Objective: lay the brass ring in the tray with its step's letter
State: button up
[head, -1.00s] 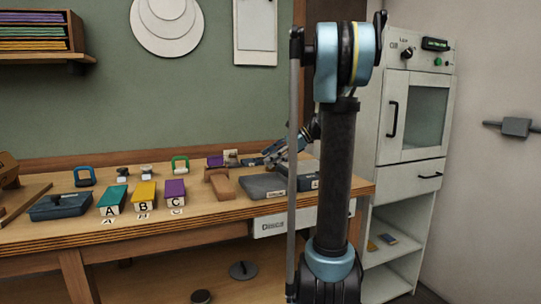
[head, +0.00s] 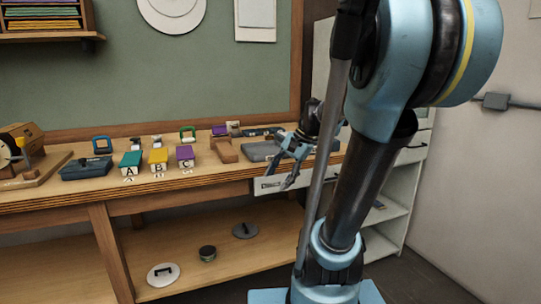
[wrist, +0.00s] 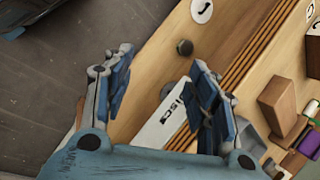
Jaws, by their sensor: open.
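Three lettered trays stand in a row on the bench in the head view: teal A (head: 131,160), yellow B (head: 158,158) and purple C (head: 185,154). I cannot make out a brass ring in either current view. My gripper (head: 289,180) hangs by the bench's front edge, to the right of the trays, in front of a white labelled bin front (head: 266,187). In the wrist view my gripper (wrist: 160,72) has its two fingers wide apart with nothing between them. Below the fingers are the bin front and the lower shelf.
A wooden block (head: 223,150) and a grey pad (head: 262,151) lie right of the trays. A blue toolbox (head: 86,168) is at left. The lower shelf holds a white disc (head: 163,274) and a dark round knob (head: 207,253). A white cabinet stands behind my arm.

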jog(key=s+d+f+n+h, duration=0.1)
jog(key=s+f, duration=0.1)
jog(key=s+d+f+n+h, duration=0.1)
jog(key=s+f+n, duration=0.1)
jog(key=s, duration=0.1)
jog(key=s+d+f+n+h, duration=0.1)
jog(key=s+f, duration=0.2)
jog(key=shift+s+d, duration=0.25)
jog(key=shift+c, duration=0.4)
jog(key=s+d+f+n+h, duration=0.1)
jog(key=s+d+f+n, duration=0.1)
jog(key=f, duration=0.1)
jog(key=s+d+f+n+t+h, duration=0.1)
jog(key=s+d+f+n, duration=0.1)
jog(key=s+d+f, duration=0.1)
jog(key=shift+d, duration=0.1)
jog(key=c, duration=0.4)
jog(key=shift+s, duration=0.1)
